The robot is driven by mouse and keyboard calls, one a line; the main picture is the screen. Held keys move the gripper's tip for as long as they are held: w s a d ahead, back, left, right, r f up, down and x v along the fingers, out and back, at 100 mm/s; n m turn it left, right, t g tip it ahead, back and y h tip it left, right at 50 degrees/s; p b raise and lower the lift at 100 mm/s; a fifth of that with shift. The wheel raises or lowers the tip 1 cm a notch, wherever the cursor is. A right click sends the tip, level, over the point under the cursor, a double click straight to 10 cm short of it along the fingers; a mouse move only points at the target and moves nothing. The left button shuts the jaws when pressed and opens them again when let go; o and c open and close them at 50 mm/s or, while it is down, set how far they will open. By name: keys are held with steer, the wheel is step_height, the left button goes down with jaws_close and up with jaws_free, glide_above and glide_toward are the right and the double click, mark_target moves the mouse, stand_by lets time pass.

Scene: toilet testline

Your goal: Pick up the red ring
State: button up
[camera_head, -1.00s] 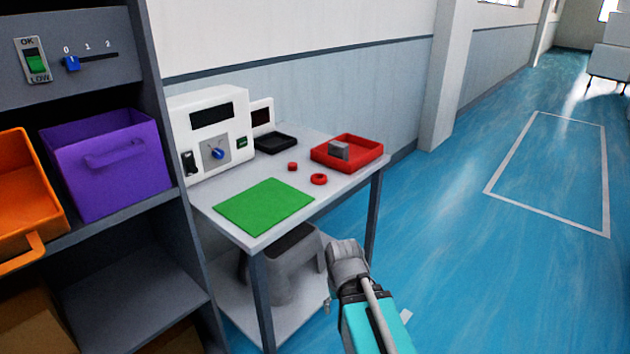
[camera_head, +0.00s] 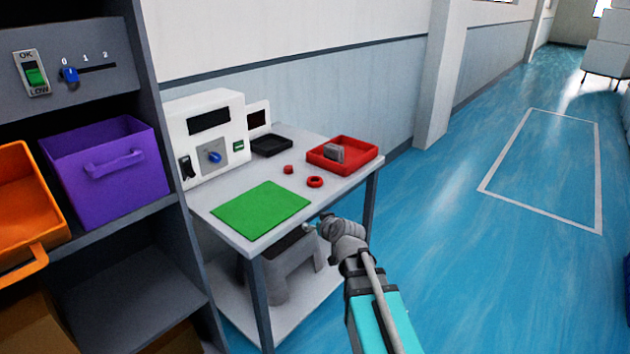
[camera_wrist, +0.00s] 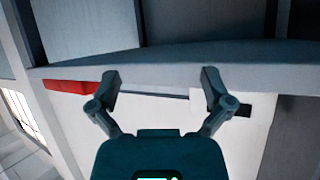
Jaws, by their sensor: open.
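The red ring (camera_head: 315,182) lies flat on the grey table (camera_head: 345,190), near its right front edge, between the green mat and the red tray. My gripper (camera_head: 312,227) is in front of the table's front edge, apart from the ring, below it in the picture. In the wrist view my gripper (camera_wrist: 160,85) has its two fingers spread, with nothing between them. I cannot make out the ring in the wrist view.
A red tray (camera_head: 363,162) holds a grey block (camera_head: 334,153). A small red cylinder (camera_head: 288,169) sits close to the ring. A green mat (camera_head: 260,210), a black tray (camera_head: 271,146) and a white device (camera_head: 208,140) also stand on the table. Shelving is at left.

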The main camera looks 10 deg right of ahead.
steer(key=w+d+r+t, duration=0.1)
steer(key=r, duration=0.1)
steer(key=w+d+r+t+h, duration=0.1)
steer(key=r, duration=0.1)
steer(key=w+d+r+m+t, duration=0.1)
steer(key=w+r, duration=0.1)
steer(key=shift+d+t+h+p, duration=0.3)
steer(key=shift+t+p, duration=0.05)
steer(key=shift+t, duration=0.05)
steer(key=shift+w, duration=0.15)
steer(key=b, duration=0.2)
glide_toward(315, 181)
steer(key=x, duration=0.4)
steer(key=shift+w+f, duration=0.25)
steer(key=shift+f, duration=0.05)
steer(key=shift+w+a, duration=0.1)
steer(key=shift+w, duration=0.1)
steer(key=shift+r+x, duration=0.1)
steer(key=shift+x, duration=1.2)
steer(key=shift+r+x, duration=0.15)
steer(key=shift+x, duration=1.2)
